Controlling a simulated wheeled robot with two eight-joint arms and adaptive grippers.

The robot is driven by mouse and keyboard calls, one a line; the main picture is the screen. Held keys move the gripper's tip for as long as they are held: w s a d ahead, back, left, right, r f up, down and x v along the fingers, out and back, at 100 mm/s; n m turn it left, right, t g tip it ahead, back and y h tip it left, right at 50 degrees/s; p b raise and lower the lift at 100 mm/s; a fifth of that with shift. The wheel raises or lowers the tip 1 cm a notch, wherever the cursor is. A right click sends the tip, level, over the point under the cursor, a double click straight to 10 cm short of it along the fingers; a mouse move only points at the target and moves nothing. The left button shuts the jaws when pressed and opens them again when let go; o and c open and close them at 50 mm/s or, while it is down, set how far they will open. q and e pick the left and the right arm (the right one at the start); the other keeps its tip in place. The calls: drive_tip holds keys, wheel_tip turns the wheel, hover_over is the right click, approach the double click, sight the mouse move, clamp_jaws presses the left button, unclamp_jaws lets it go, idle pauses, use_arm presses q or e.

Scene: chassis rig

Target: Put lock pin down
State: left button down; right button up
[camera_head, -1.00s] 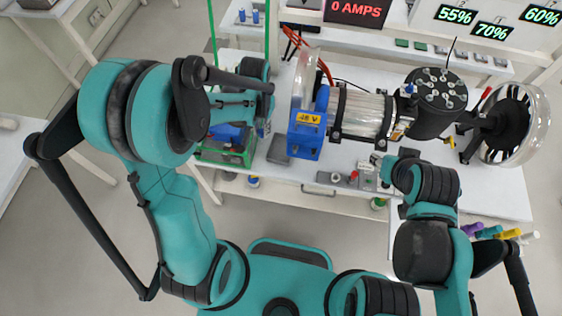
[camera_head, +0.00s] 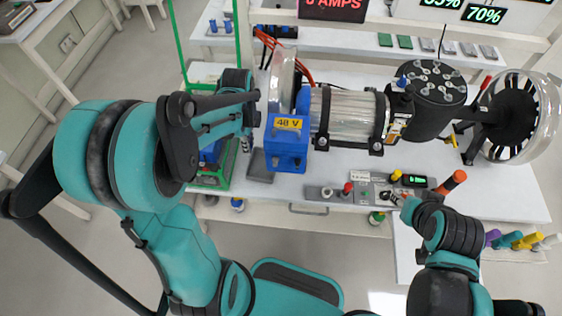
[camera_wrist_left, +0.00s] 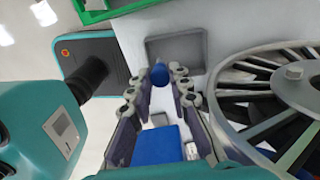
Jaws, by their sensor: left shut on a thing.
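My left gripper (camera_wrist_left: 161,84) is shut on a small blue cylindrical piece, which I take to be the lock pin (camera_wrist_left: 160,72). Only its rounded blue end shows between the fingertips. A shallow grey square tray (camera_wrist_left: 177,35) lies just beyond the fingertips in the left wrist view. In the head view the same tray (camera_head: 259,166) is on the bench, right of my left gripper (camera_head: 246,143); the pin cannot be made out there. My right gripper (camera_head: 407,205) is by the bench's front edge; its fingers are too small and hidden to read.
A blue 48 V block (camera_head: 287,148) stands right of the tray, joined to a clear cylinder (camera_head: 348,112) and a black motor (camera_head: 432,95). A spoked wheel (camera_wrist_left: 270,95) is close on the right in the wrist view. A small control panel (camera_head: 360,188) sits at the front edge.

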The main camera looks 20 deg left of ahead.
sight(250, 157)
use_arm(q)
drive_tip(key=shift+w+d+f, duration=0.1)
drive_tip(key=shift+w+f, duration=0.2)
drive_tip(key=shift+f, duration=0.25)
drive_tip(key=shift+m, duration=0.3)
drive_tip(key=f+b, duration=0.1)
drive_tip(key=f, duration=0.1)
drive_tip(key=f+b, duration=0.1)
drive_tip(key=f, duration=0.2)
drive_tip(key=shift+s+a+f+b, duration=0.15)
drive_tip(key=shift+s+a+b, duration=0.05)
drive_tip(key=shift+b, duration=0.2)
drive_tip(key=shift+f, duration=0.3)
wheel_tip(250, 157, down, 3)
drive_tip(key=shift+f+b, duration=0.1)
drive_tip(key=shift+b, duration=0.75)
drive_tip(key=shift+f, duration=0.2)
drive_tip(key=shift+r, duration=0.1)
use_arm(e)
wheel_tip(250, 157, down, 5)
drive_tip(key=shift+w+r, duration=0.1)
drive_tip(key=shift+r, duration=0.05)
